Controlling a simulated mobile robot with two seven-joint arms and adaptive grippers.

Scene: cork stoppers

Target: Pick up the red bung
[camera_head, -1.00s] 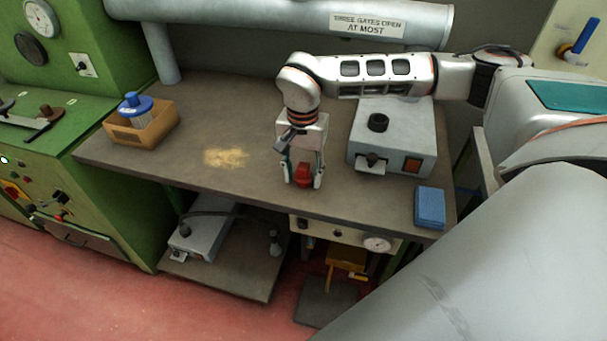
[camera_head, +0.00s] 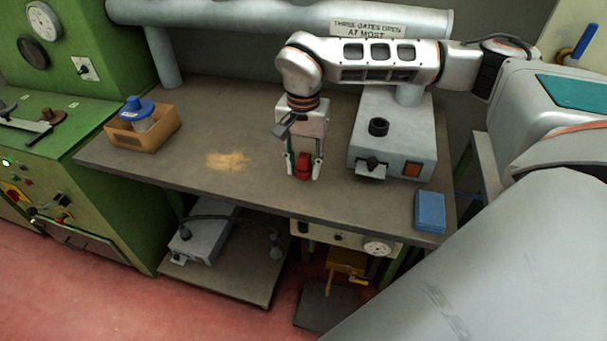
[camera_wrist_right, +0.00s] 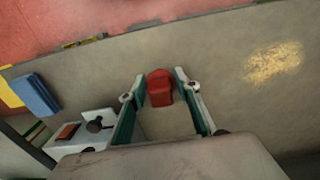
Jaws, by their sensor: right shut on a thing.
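The red bung (camera_head: 303,165) is between the two fingers of my right gripper (camera_head: 304,170), above the front part of the grey workbench (camera_head: 240,120). The fingers point down and are shut on the bung. In the right wrist view the red bung (camera_wrist_right: 160,88) sits between the fingertips of the right gripper (camera_wrist_right: 160,90), with bare bench top behind it. Its sides are partly covered by the fingers. My left gripper is not in view.
A grey box with a black knob (camera_head: 392,140) stands right of the gripper. A blue block (camera_head: 430,208) lies near the front right corner. A yellowish powder patch (camera_head: 227,161) and a cardboard tray (camera_head: 150,137) with a blue-lidded jar (camera_head: 136,108) are to the left.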

